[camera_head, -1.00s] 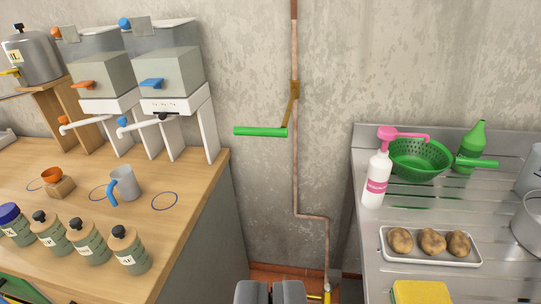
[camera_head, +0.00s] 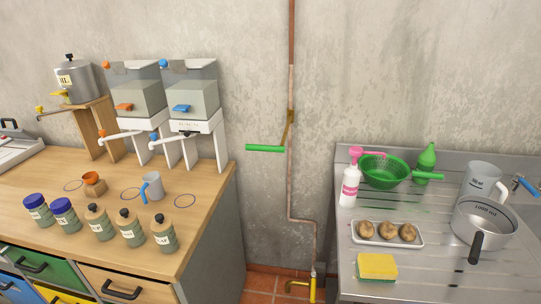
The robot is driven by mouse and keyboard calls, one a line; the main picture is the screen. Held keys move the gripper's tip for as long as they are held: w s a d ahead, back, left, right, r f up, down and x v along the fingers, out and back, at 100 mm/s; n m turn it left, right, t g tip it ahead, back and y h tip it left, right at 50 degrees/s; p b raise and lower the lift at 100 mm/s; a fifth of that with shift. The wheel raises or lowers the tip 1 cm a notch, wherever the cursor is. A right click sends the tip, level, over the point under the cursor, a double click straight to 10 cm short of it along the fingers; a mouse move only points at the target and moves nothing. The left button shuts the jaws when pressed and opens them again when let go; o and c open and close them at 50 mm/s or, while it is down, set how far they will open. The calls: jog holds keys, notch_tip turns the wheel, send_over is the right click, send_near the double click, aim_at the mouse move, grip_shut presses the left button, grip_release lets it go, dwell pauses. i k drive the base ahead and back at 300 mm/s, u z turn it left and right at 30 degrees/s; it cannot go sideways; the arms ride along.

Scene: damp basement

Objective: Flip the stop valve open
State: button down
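The stop valve appears to be the brass fitting (camera_head: 290,117) on the thin copper pipe (camera_head: 291,185) that runs down the wall. A brass arm drops from it to a long green handle (camera_head: 265,148), which lies level and points left across the bare wall. Nothing touches the handle. My gripper is out of the picture, so its fingers and its distance from the handle do not show.
A wooden counter (camera_head: 205,205) with dispensers, a mug (camera_head: 153,187) and several bottles stands at left. A metal sink top (camera_head: 430,265) with a green colander (camera_head: 384,170), a pump bottle (camera_head: 350,182) and a saucepan (camera_head: 484,222) stands at right. A gap separates them below the pipe.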

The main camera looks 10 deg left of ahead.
aim_at(276, 149)
jog(key=u, duration=0.65)
jog(key=k, duration=0.85)
jog(key=u, duration=0.95)
jog(key=k, duration=0.55)
jog(key=u, duration=0.55)
jog(key=i, duration=1.95)
jog(key=z, duration=0.45)
jog(key=i, duration=1.35)
jog(key=z, duration=1.25)
jog(key=i, duration=1.05)
jog(key=z, duration=0.7)
